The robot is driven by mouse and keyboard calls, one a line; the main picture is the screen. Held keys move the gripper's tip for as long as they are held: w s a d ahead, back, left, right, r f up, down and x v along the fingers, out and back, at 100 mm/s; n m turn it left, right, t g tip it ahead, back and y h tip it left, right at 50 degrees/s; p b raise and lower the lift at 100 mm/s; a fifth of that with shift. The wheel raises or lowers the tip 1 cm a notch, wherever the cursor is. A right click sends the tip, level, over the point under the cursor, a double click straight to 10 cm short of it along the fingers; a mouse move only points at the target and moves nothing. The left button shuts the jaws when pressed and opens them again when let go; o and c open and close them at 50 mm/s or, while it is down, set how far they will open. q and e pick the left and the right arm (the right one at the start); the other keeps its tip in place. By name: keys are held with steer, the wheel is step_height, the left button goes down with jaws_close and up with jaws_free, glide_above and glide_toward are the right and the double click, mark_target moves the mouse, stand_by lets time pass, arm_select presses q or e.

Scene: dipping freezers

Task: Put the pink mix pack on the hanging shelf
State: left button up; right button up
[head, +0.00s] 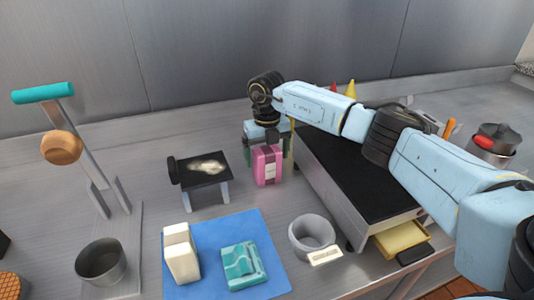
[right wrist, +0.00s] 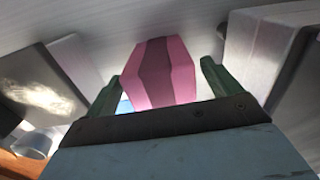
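The pink mix pack (head: 267,169) stands upright on the steel counter, with a darker band down its middle. My right gripper (head: 266,136) points down over its top. In the right wrist view the pack (right wrist: 158,74) lies between the two green fingers (right wrist: 160,85). A gap shows beside the right finger, so the gripper looks open around the pack and not closed on it. I cannot tell which piece, if any, is the hanging shelf. My left gripper is not in view.
A small black-topped stand (head: 204,168) is left of the pack; a large black-topped unit (head: 350,165) with an open drawer (head: 402,239) is right. In front are a blue mat (head: 212,228) with a white carton and teal pack, and a grey bowl (head: 311,234).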

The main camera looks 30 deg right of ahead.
steer(key=shift+f+b, duration=0.1)
steer(key=shift+b, duration=0.2)
step_height(320, 180, up, 14)
steer(key=shift+f, duration=0.2)
steer(key=shift+a+r, duration=0.1)
